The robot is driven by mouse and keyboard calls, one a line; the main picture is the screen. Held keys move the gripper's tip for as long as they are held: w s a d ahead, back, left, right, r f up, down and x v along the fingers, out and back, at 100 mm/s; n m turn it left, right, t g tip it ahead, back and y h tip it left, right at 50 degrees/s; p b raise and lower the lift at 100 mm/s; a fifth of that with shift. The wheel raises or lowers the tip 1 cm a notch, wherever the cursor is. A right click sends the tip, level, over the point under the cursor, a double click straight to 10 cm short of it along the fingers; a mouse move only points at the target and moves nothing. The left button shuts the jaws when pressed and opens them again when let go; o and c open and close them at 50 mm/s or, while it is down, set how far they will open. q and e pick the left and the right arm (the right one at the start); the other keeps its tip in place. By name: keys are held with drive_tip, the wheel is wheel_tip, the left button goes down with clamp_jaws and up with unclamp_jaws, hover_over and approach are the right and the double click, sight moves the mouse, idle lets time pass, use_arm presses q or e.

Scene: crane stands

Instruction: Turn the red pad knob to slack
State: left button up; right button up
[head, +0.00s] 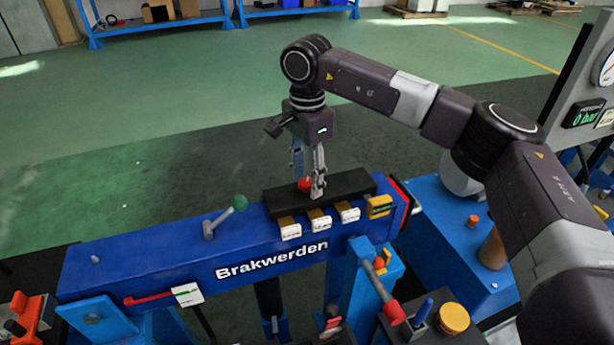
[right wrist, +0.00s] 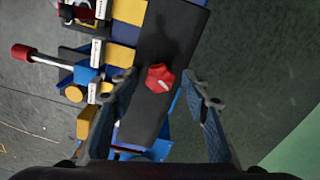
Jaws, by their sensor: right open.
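The red pad knob (head: 305,185) sits on the black pad (head: 348,184) on top of the blue beam. In the right wrist view the knob (right wrist: 160,78) is a small red lobed knob with a pale mark towards its lower right. My right gripper (head: 309,181) points down at the knob, with one fingertip overlapping its right side in the head view. In the right wrist view the right gripper (right wrist: 167,88) is open, its fingers on either side of the knob with gaps between. My left gripper is not in view.
The blue beam (head: 150,258) carries several yellow plates with white tags along the pad's front edge. A green-tipped lever (head: 226,215) stands left of the pad. A red-handled lever (head: 383,290) and a yellow knob (head: 454,318) are at front right. Green floor lies behind.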

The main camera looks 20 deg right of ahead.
sight(307, 181)
wheel_tip(307, 181, up, 12)
idle(0.4)
idle(0.3)
